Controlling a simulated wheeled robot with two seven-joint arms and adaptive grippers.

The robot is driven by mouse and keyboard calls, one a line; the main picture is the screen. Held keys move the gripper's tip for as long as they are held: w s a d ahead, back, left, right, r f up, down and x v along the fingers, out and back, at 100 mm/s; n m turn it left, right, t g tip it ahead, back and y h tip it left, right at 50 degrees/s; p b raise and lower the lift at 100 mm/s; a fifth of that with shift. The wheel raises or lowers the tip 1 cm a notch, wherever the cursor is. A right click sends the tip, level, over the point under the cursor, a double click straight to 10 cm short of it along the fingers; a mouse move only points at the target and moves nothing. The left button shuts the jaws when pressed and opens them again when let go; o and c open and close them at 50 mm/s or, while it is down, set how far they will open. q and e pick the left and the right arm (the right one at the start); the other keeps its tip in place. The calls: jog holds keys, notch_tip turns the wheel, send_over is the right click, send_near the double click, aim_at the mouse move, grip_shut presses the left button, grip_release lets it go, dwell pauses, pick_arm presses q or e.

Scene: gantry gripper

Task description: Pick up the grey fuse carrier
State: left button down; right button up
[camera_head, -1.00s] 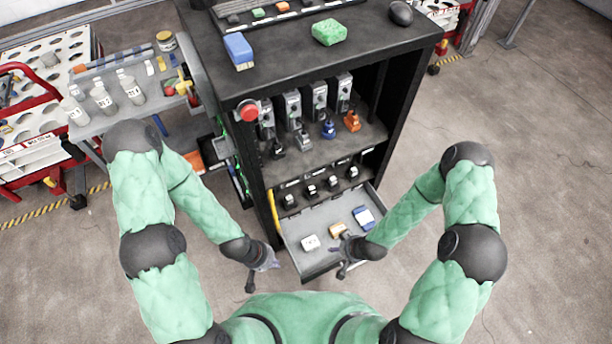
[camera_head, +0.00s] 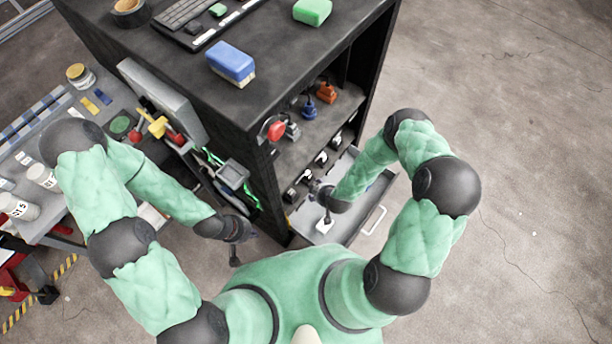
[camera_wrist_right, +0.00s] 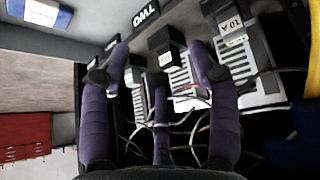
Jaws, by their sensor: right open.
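The grey fuse carrier (camera_head: 292,130) appears to be the small grey piece on the cabinet's middle shelf, just right of the red button, partly hidden by the cabinet edge. A blue carrier (camera_head: 309,107) and an orange carrier (camera_head: 326,92) stand farther along that shelf. My right gripper (camera_head: 322,194) is over the open drawer, below that shelf. In the right wrist view the right gripper (camera_wrist_right: 160,75) is open and empty, its fingers spread before black blocks, one labelled 10 A (camera_wrist_right: 232,25). My left gripper (camera_head: 240,242) hangs left of the drawer, too small to read.
The open drawer (camera_head: 352,226) holds a white item (camera_head: 325,225). A blue sponge-like block (camera_head: 231,63) and a green block (camera_head: 312,11) lie on the cabinet top (camera_head: 275,50). A cluttered bench (camera_head: 75,125) stands at left. Floor at right is clear.

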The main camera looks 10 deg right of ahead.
jog(key=b, duration=0.2)
send_near(308, 174)
jog(key=x, duration=0.4)
jog(key=shift+f, duration=0.25)
jog(key=b+x, duration=0.2)
jog(key=x, duration=0.2)
jog(key=shift+w+a+f, duration=0.1)
jog(key=shift+w+f, duration=0.3)
jog(key=shift+w, duration=0.1)
jog(key=c, duration=1.1)
